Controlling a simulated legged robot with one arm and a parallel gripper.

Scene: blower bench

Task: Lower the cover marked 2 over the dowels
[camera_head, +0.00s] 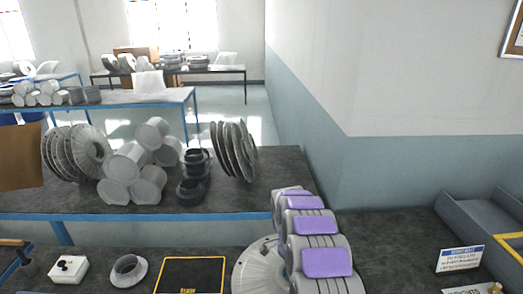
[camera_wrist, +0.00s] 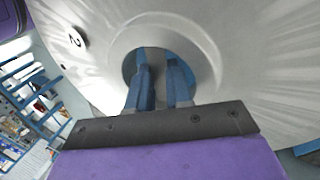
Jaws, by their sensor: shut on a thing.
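The cover marked 2 (camera_wrist: 110,40) is a large pale grey disc with a round central hole, filling most of the wrist view. A black 2 on a white spot shows at its upper left. My gripper (camera_wrist: 161,68) has its two blue fingers at the hole and is shut on the cover. In the head view a grey ribbed round part, seemingly this cover (camera_head: 255,270), shows at the bottom beside my purple-and-grey arm, which hides its right side and my gripper. I cannot make out the dowels in either view.
A small sign (camera_head: 460,259) and grey tray (camera_head: 480,225) are at right. Discs and cylinders (camera_head: 125,160) fill the bench behind.

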